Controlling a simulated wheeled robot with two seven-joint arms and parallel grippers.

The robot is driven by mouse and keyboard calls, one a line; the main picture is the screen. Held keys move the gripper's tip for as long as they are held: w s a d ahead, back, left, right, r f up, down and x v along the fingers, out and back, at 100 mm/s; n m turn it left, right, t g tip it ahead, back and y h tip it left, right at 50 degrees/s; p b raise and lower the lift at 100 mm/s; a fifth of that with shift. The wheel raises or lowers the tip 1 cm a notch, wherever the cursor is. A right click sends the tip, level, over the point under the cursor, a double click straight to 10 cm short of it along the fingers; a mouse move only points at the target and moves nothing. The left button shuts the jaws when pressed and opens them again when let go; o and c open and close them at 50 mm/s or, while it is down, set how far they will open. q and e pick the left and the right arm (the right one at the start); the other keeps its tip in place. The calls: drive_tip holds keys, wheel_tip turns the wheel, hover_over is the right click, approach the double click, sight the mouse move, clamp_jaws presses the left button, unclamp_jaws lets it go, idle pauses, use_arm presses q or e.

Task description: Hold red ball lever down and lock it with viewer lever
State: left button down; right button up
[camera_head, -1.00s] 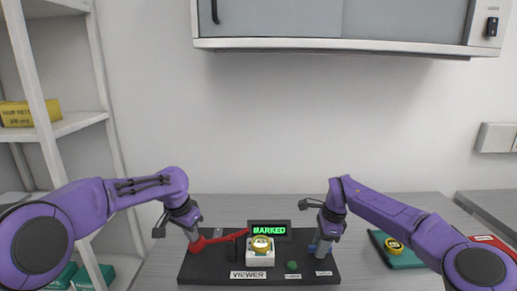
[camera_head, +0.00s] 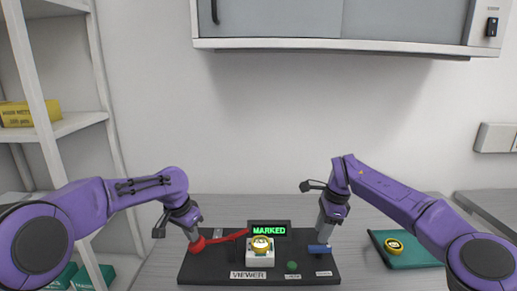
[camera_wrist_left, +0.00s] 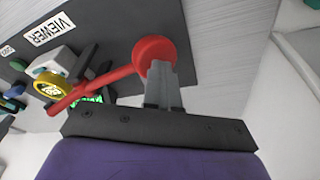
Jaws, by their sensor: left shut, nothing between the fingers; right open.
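The red ball (camera_head: 198,244) ends a red lever (camera_head: 226,238) that slopes up to the right on the black base. My left gripper (camera_wrist_left: 163,82) is shut with nothing between its fingers, and its tips are against or just over the ball; exact contact cannot be told. It also shows in the head view (camera_head: 195,228). A blue lever handle (camera_head: 319,249) lies across the base's right side. My right gripper (camera_head: 325,234) is open just above it. A "VIEWER" label (camera_head: 248,275) sits at the front; which lever it marks is unclear.
A white block (camera_head: 258,259) holds a yellow-rimmed disc (camera_head: 261,244) before a display (camera_head: 269,231) reading "MARKED". A green button (camera_head: 292,266) sits right of it. A teal tray (camera_head: 415,256) with another yellow disc (camera_head: 394,245) lies at right. Shelves stand at left.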

wheel_tip(320, 180, up, 12)
drive_tip(key=p, duration=1.2)
drive_tip(key=shift+r, duration=0.15)
